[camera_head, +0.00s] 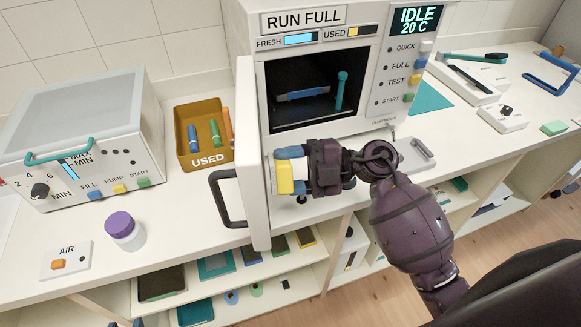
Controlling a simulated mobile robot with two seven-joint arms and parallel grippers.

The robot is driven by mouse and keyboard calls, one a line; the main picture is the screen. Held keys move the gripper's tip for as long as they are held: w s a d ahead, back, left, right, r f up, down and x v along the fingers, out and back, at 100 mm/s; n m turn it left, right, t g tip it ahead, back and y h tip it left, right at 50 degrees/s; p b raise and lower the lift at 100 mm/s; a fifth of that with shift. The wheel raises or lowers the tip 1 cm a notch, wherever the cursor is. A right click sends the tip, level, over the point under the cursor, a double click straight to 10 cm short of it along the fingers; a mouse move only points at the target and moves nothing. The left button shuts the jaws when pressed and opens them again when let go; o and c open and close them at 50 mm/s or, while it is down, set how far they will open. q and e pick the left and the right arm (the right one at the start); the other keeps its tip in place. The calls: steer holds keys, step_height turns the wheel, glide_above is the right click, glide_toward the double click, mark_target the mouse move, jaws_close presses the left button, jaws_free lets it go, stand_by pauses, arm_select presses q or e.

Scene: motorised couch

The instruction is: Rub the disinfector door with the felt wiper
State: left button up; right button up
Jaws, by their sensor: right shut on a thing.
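The disinfector (240,20) stands at the back of the counter with its white door (252,140) swung open toward me. The door shows nearly edge-on, with a black handle (226,198) on its left side. My right gripper (288,171) is at the right, inner side of the door. It is shut on a yellow block, the felt wiper (285,178), between its blue-grey fingertips. The wiper is very close to the door's inner face; I cannot tell whether it touches. My left gripper is not in view.
Inside the disinfector are a blue item (302,94) and a teal-handled tool (341,90). A mustard USED bin (207,162) stands left of the door. A lidded washer unit (80,140), a purple-capped jar (122,229) and an AIR switch box (66,261) are further left.

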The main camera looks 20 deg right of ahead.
steer(key=shift+a, duration=0.45)
steer(key=shift+w, duration=0.1)
